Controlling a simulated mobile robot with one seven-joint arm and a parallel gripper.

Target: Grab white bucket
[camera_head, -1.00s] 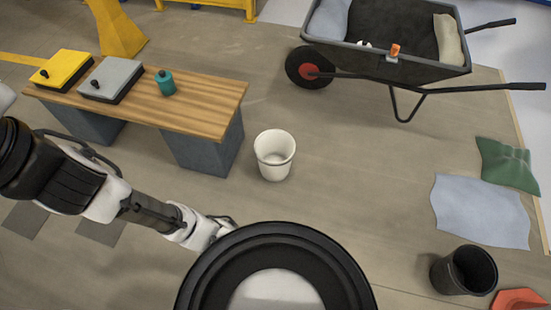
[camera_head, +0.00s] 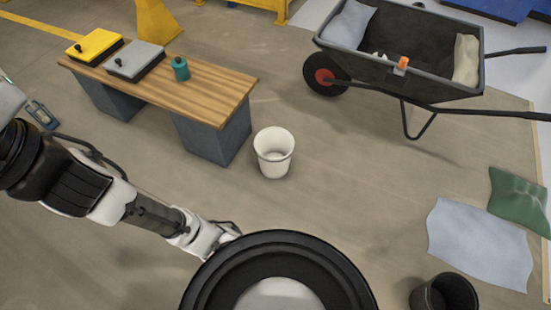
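The white bucket (camera_head: 274,152) stands upright on the floor near the middle of the view, just right of the wooden bench. It is open at the top, and nothing shows inside it. My gripper (camera_head: 226,236) is at the end of my arm, below and left of the bucket and clear of it. It is small and partly hidden by the black round part of my body, so I cannot see whether its fingers are open or shut. Nothing touches the bucket.
The wooden bench (camera_head: 215,97) holds two boxes and a teal container (camera_head: 180,69). A wheelbarrow (camera_head: 430,85) stands at upper right. A black bucket (camera_head: 425,298), blue cloth (camera_head: 478,245) and green cloth (camera_head: 520,200) lie right. Floor around the white bucket is clear.

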